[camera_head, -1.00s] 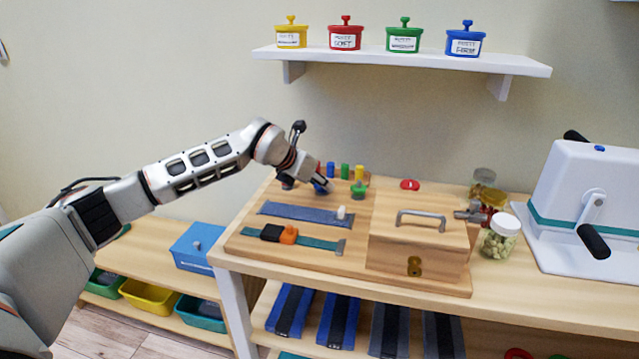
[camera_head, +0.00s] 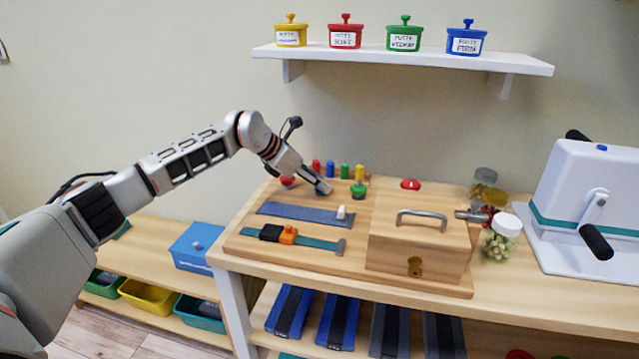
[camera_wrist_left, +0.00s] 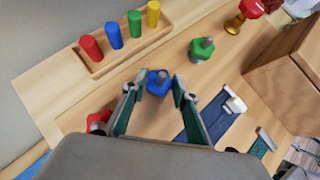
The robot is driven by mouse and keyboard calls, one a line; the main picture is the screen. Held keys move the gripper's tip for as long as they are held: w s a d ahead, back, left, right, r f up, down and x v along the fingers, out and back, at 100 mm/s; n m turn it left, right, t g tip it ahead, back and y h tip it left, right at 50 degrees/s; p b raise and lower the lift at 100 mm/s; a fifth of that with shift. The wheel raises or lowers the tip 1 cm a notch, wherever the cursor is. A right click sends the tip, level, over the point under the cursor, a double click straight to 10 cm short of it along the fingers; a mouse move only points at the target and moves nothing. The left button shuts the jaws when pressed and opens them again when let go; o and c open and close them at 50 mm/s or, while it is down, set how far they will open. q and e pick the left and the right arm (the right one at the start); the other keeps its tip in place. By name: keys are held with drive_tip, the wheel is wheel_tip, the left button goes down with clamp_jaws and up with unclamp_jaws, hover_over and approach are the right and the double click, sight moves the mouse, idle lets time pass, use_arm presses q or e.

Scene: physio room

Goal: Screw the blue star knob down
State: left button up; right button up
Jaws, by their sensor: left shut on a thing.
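The blue star knob (camera_wrist_left: 158,82) sits on the wooden board between the fingers of my left gripper (camera_wrist_left: 158,88). In the head view the knob (camera_head: 321,190) is partly hidden by the left gripper (camera_head: 318,185), which reaches down from the left and is shut on it. Whether the knob is seated fully on its stud cannot be seen. A green knob (camera_wrist_left: 201,50) with a grey stud showing through its top is beside it. A red knob (camera_wrist_left: 98,121) is on the other side, partly hidden by a finger. My right gripper is not in view.
A wooden rack holds red, blue, green and yellow pegs (camera_wrist_left: 153,14) behind the knobs. A blue strap (camera_head: 290,211) and a wooden box with a handle (camera_head: 420,238) share the board. Jars (camera_head: 499,240) stand to the right. A shelf of putty pots is above.

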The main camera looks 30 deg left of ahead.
use_arm(q)
drive_tip(key=o, duration=1.1)
drive_tip(key=shift+f, duration=0.1)
drive_tip(key=v, duration=1.2)
drive_tip(key=shift+a, duration=0.1)
